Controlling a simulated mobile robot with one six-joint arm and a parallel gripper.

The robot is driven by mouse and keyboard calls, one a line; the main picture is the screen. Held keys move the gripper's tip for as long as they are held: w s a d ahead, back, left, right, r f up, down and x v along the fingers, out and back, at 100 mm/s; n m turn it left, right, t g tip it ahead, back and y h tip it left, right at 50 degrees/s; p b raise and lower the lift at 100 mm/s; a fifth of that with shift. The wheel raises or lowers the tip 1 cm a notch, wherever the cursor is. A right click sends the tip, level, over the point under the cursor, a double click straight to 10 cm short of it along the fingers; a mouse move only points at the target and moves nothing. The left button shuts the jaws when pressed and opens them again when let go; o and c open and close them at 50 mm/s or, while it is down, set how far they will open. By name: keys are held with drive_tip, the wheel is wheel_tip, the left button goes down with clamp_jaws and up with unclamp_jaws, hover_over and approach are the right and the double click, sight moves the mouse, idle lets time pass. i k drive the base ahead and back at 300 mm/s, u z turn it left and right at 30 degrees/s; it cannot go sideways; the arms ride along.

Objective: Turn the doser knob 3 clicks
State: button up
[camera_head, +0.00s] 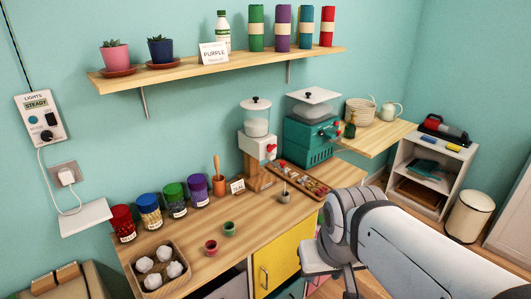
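A white dispenser (258,146) with a clear lidded hopper stands on a wooden stand on the workbench, by the wall. It looks like the doser. A small red knob (271,148) is on its front; I cannot read the knob's setting. My arm comes in from the lower right and bends downward in front of the bench's right end. No gripper fingers can be made out; the arm's end is hidden or below the frame. Nothing of mine touches the dispenser or its knob.
A teal machine (309,142) with red knobs stands right of the dispenser. A wooden tray (322,191) of small pieces lies before them. Several coloured jars (150,211) line the wall at left. Two small cups (211,247) stand near the front edge. A shelf (210,70) hangs above.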

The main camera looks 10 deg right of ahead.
sight(270, 147)
drive_tip(key=u, duration=0.1)
drive_tip(key=k, duration=0.65)
drive_tip(key=z, duration=0.8)
drive_tip(key=i, duration=1.75)
drive_tip(key=u, duration=0.2)
